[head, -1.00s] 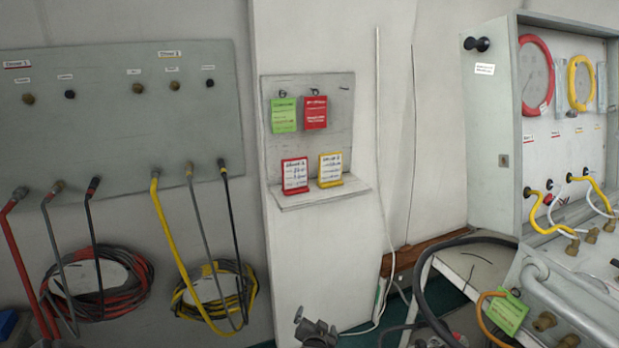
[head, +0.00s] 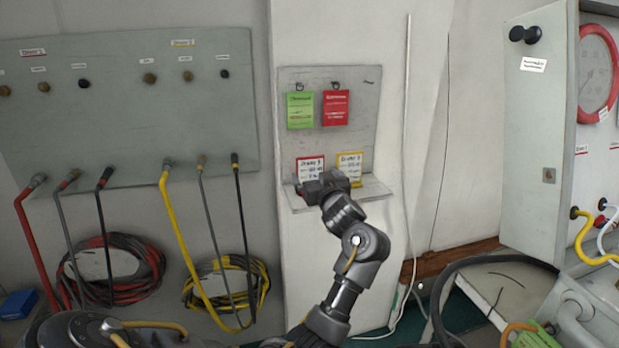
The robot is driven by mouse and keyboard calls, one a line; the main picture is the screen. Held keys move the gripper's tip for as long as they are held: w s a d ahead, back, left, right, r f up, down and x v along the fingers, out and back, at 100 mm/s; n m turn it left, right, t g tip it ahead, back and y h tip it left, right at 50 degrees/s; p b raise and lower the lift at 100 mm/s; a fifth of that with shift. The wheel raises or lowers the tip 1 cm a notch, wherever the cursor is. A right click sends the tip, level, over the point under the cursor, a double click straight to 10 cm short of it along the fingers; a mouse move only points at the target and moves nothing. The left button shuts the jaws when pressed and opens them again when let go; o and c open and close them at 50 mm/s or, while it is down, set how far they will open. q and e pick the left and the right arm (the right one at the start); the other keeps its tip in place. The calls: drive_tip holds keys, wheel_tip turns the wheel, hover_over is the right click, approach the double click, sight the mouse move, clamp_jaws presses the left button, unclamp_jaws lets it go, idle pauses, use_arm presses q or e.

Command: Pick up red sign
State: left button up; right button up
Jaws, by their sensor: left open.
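The red sign (head: 335,110) hangs from a hook on the upper right of a small grey board (head: 364,120) on the white wall panel. A green sign (head: 300,112) hangs beside it on the left. My left gripper (head: 322,180) is below the red sign, in front of the small shelf, and apart from the sign. It is open, though its jaws look small and partly merged in this view. It covers the lower parts of the red-framed card (head: 310,165) and the yellow-framed card (head: 350,162). My right gripper is not in view.
The shelf (head: 375,188) juts out under the signs. Hoses coil on the left below a grey panel (head: 110,130). A white cable (head: 406,130) runs down right of the board. An open grey cabinet (head: 540,170) stands at the right.

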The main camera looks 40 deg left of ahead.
sight(311, 168)
use_arm(q)
drive_tip(key=shift+w+a+f, duration=0.2)
drive_tip(key=shift+w+a, duration=0.5)
drive_tip(key=shift+w, duration=0.25)
drive_tip(key=shift+a+r, duration=0.1)
drive_tip(key=shift+a, duration=0.35)
drive_tip(key=x, duration=0.3)
drive_tip(key=p+x, duration=0.1)
drive_tip(key=shift+w+a+f, duration=0.2)
drive_tip(key=shift+a+f, duration=0.05)
drive_tip(key=shift+d, duration=0.1)
drive_tip(key=c, duration=1)
drive_tip(key=shift+c, duration=0.2)
drive_tip(key=shift+r, duration=0.1)
